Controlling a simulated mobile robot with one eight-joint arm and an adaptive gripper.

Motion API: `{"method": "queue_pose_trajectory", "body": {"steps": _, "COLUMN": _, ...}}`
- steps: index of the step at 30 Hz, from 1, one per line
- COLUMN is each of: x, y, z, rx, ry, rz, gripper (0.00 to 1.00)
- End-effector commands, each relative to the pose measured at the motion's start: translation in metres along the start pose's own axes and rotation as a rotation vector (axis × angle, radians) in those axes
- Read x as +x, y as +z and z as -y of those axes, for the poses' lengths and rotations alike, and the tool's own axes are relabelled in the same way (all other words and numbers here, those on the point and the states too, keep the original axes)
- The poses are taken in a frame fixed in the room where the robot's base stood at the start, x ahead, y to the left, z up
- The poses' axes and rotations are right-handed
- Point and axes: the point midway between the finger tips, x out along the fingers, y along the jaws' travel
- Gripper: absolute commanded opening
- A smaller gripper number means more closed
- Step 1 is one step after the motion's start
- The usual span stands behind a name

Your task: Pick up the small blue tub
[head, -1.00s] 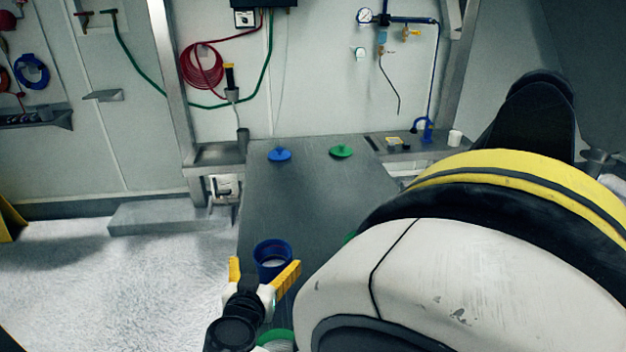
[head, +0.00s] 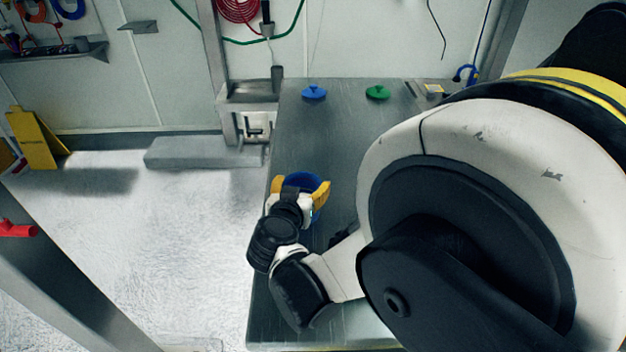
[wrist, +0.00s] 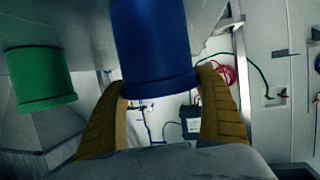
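The small blue tub (head: 304,182) is at the left side of the grey table in the head view. My gripper (head: 301,186) has its yellow fingers on either side of it. In the wrist view the blue tub (wrist: 154,45) fills the upper middle, and the fingers of my gripper (wrist: 163,78) meet its two sides with no clear gap. The gripper looks shut on the tub. The tub's base is hidden, so I cannot tell whether it touches the table.
A blue lid (head: 314,92) and a green lid (head: 377,92) lie at the table's far end. The table (head: 320,130) is clear between them and the tub. My arm hides much of the right side.

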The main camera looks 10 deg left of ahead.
Motion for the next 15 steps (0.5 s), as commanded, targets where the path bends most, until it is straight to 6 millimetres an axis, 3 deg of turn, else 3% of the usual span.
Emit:
{"method": "queue_pose_trajectory", "body": {"steps": 10, "x": -0.001, "y": -0.001, "z": 0.000, "rx": 0.000, "ry": 0.000, "rz": 0.000, "gripper": 0.40}}
{"method": "queue_pose_trajectory", "body": {"steps": 15, "x": -0.005, "y": -0.013, "z": 0.000, "rx": 0.000, "ry": 0.000, "rz": 0.000, "gripper": 0.40}}
